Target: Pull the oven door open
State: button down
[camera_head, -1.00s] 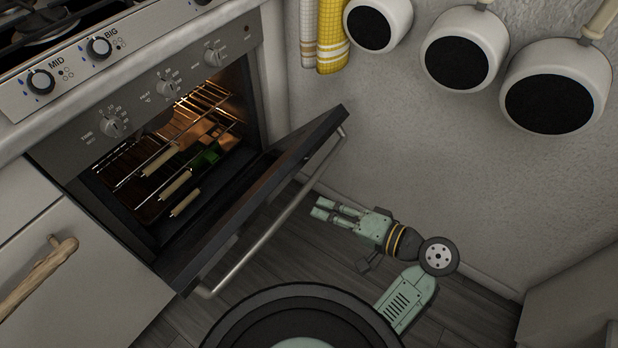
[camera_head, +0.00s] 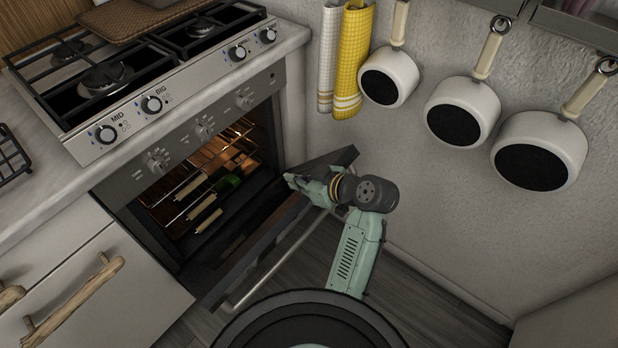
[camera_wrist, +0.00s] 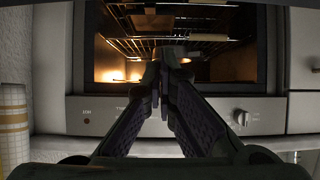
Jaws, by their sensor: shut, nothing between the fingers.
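The oven (camera_head: 209,143) is lit inside, with wire racks and several pale-handled utensils (camera_head: 199,206) in it. Its dark door (camera_head: 268,243) is hinged at the bottom and stands partly open, tilted out from the oven front. A metal bar handle (camera_head: 268,271) runs along the door's outer face. My gripper (camera_head: 290,179) is at the upper right of the door, its fingers over the door's top edge. In the wrist view my gripper (camera_wrist: 163,60) is shut and empty, pointing at the lit oven opening (camera_wrist: 120,45). Whether it touches the door cannot be told.
A stove (camera_head: 120,80) with knobs sits above the oven. White cabinets with driftwood handles (camera_head: 75,300) stand to the left. Yellow and pale towels (camera_head: 355,60) and several white pans (camera_head: 463,112) hang on the right wall. Floor by that wall is clear.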

aim_at(300, 197)
jog(key=shift+f+p+x, duration=0.2)
jog(key=shift+p+x, duration=0.25)
jog(key=shift+x, duration=0.8)
jog(key=shift+s+d+f+p, duration=0.4)
jog(key=shift+s+d+f, duration=0.3)
jog(key=shift+d, duration=0.2)
jog(key=shift+s+d+f, duration=0.15)
jog(key=shift+d+f, duration=0.1)
jog(key=shift+f, duration=0.15)
jog(key=shift+s+d+f, duration=0.1)
jog(key=shift+f, duration=0.2)
jog(key=s+d+f+t+y+b, duration=0.1)
jog(key=s+d+f+b, duration=0.3)
jog(key=b, duration=0.4)
jog(key=s+d+f+t+y+b, duration=0.1)
jog(key=s+d+f+b, duration=0.3)
jog(key=d+f+b, duration=0.2)
notch_tip(300, 197, down, 4)
jog(key=shift+d+r+y+b, duration=0.2)
jog(key=shift+y+b, duration=0.1)
jog(key=shift+b, duration=0.85)
